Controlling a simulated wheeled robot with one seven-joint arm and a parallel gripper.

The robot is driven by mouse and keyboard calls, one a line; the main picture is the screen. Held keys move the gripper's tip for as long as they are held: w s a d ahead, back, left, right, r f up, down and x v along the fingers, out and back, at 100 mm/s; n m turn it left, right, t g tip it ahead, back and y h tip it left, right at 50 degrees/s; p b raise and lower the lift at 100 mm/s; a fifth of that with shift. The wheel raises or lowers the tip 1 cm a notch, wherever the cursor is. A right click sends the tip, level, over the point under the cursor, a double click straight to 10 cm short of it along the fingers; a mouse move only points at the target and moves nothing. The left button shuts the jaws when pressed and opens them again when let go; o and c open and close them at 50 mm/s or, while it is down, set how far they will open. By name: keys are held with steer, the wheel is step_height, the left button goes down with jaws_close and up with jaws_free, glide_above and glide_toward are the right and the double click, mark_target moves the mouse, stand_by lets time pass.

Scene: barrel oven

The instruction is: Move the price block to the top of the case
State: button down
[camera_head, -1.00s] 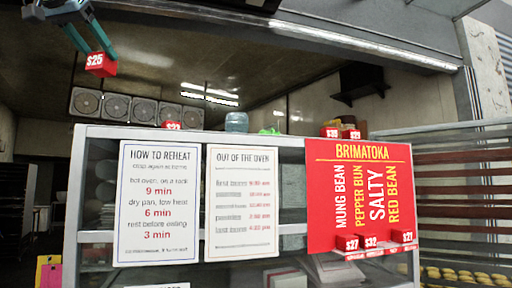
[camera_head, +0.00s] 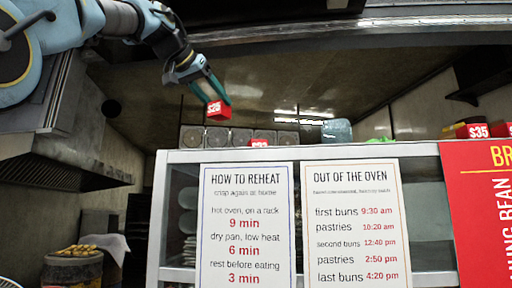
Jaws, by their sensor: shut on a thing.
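A red price block (camera_head: 218,110) marked "$25" is between the teal fingertips of my gripper (camera_head: 213,93), at the upper left of the head view. My gripper is shut on it and holds it above the level of the case top, left of the middle. The case (camera_head: 176,156) is a pale framed display case with its top edge running across the view. Another red price block (camera_head: 259,145) shows partly above that edge. Red blocks also stand on the top at the right, one marked "$35" (camera_head: 475,131).
Two white signs, a reheating sign (camera_head: 247,225) and an oven-times sign (camera_head: 357,225), and a red menu board (camera_head: 480,215) cover the case front. A bluish jar (camera_head: 338,131) and a green thing (camera_head: 379,140) stand behind the top edge. A hood (camera_head: 50,150) is at left.

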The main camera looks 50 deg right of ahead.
step_height(320, 180, down, 10)
steer(key=b, duration=0.3)
steer(key=shift+r, duration=0.1)
steer(key=shift+f, duration=0.2)
steer(key=shift+c, duration=1)
jaws_free()
steer(key=shift+r, duration=0.1)
steer(key=shift+r, duration=0.2)
steer(key=b+v, duration=0.2)
steer(key=v, duration=1)
steer(key=shift+f, duration=0.1)
